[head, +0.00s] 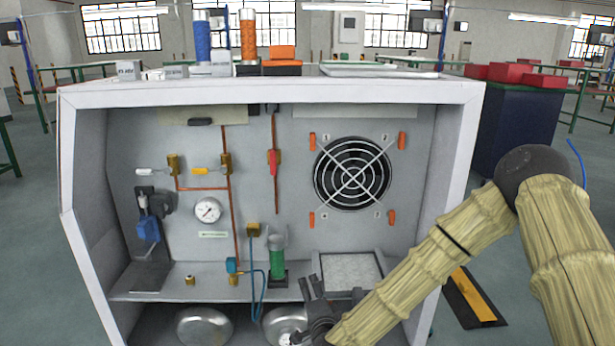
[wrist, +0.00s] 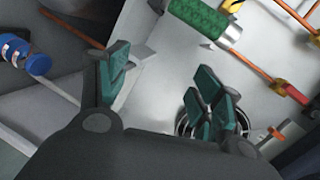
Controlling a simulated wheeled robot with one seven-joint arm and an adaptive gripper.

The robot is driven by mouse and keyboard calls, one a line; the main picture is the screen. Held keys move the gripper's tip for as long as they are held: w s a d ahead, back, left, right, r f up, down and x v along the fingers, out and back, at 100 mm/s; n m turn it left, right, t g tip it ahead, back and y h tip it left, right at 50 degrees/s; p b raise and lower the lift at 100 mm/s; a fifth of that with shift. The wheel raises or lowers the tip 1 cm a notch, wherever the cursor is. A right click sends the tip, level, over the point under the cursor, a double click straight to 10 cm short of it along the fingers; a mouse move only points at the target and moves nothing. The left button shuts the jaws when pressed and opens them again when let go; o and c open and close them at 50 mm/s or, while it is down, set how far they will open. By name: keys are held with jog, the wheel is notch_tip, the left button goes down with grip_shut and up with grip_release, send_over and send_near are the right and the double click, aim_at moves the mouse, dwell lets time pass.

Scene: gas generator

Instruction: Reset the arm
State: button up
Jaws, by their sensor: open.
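My gripper (head: 318,300) is in the lower middle of the head view, in front of the cabinet's shelf. My arm reaches in from the right. In the wrist view my gripper (wrist: 160,92) has its two green-padded fingers spread wide apart, with nothing between them. The gas generator cabinet (head: 270,92) stands open in front of me. A green cylinder (head: 277,258) stands upright on its shelf, just left of and behind my gripper; it shows at the top of the wrist view (wrist: 198,14). The gripper looks apart from it.
The cabinet's back panel holds a round fan (head: 352,178), a gauge (head: 207,210), a red-handled valve (head: 273,163) and copper pipes. A blue part (head: 148,230) is at left. A square tray (head: 350,272) lies behind my arm. Round metal vessels (head: 205,326) sit below.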

jog(key=s+d+f+n+g, duration=0.3)
jog(key=s+f+n+g, duration=0.1)
jog(key=s+f, duration=0.65)
jog(key=s+d+f+n+g, duration=0.3)
jog(key=s+f+n+g, duration=0.1)
jog(key=s+f, duration=0.6)
jog(key=s+d+f+n+g+h, duration=0.1)
jog(key=s+d+f+n+g, duration=0.15)
jog(key=s+d, duration=0.4)
jog(key=s+d+f+n+g, duration=0.1)
jog(key=s+d+f+g, duration=0.15)
jog(key=s, duration=0.65)
jog(key=s+d+f+n+g+h, duration=0.1)
jog(key=s+d+f+n+g, duration=0.15)
jog(key=s+d, duration=0.45)
notch_tip(320, 180, up, 26)
jog(key=s+a+p, duration=0.1)
jog(key=p, duration=2.5)
jog(key=shift+s+f+m, duration=0.15)
jog(key=shift+m, duration=0.25)
